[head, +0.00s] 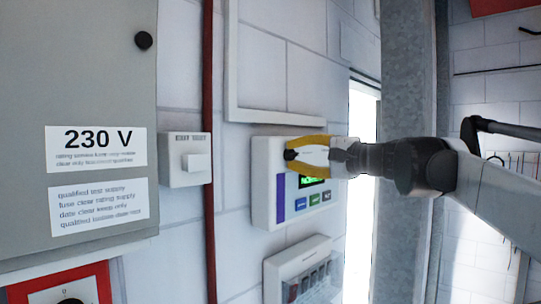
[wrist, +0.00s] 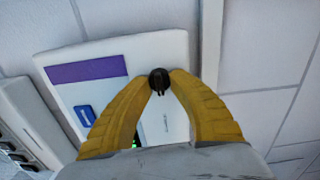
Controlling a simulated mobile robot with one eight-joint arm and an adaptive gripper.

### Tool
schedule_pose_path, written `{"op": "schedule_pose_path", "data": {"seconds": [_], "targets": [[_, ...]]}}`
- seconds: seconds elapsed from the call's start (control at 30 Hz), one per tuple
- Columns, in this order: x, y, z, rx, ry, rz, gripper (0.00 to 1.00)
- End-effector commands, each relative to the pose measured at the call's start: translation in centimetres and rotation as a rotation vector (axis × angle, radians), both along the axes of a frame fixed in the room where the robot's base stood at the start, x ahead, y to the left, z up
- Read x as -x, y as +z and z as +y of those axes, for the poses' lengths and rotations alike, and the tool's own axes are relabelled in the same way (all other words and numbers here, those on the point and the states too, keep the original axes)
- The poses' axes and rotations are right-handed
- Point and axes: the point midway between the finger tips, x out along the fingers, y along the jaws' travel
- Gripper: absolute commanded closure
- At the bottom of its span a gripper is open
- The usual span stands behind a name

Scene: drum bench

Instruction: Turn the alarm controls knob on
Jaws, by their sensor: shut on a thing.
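My yellow-fingered gripper (head: 296,154) is at the knob. In the wrist view the two fingertips close on the sides of the black knob (wrist: 159,81), with the panel (wrist: 155,50) behind. A thin dark mark shows just below the knob there. My fingers hide part of the panel and display.
A grey cabinet (head: 75,90) labelled 230 V stands at left, beside a white switch box (head: 186,160) and a red vertical pipe (head: 207,100). A clear-covered box (head: 300,270) hangs below the panel. A grey column (head: 405,90) stands at right.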

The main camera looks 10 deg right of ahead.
Motion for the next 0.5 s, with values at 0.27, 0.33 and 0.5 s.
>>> {"op": "schedule_pose_path", "data": {"seconds": [0.27,0.33,0.5], "targets": [[-0.03,0.09,-0.02,-0.078,-0.001,0.054,1.00],[-0.03,0.09,-0.02,-0.088,-0.001,0.061,1.00],[-0.03,0.10,-0.02,-0.097,-0.001,0.067,1.00]]}}
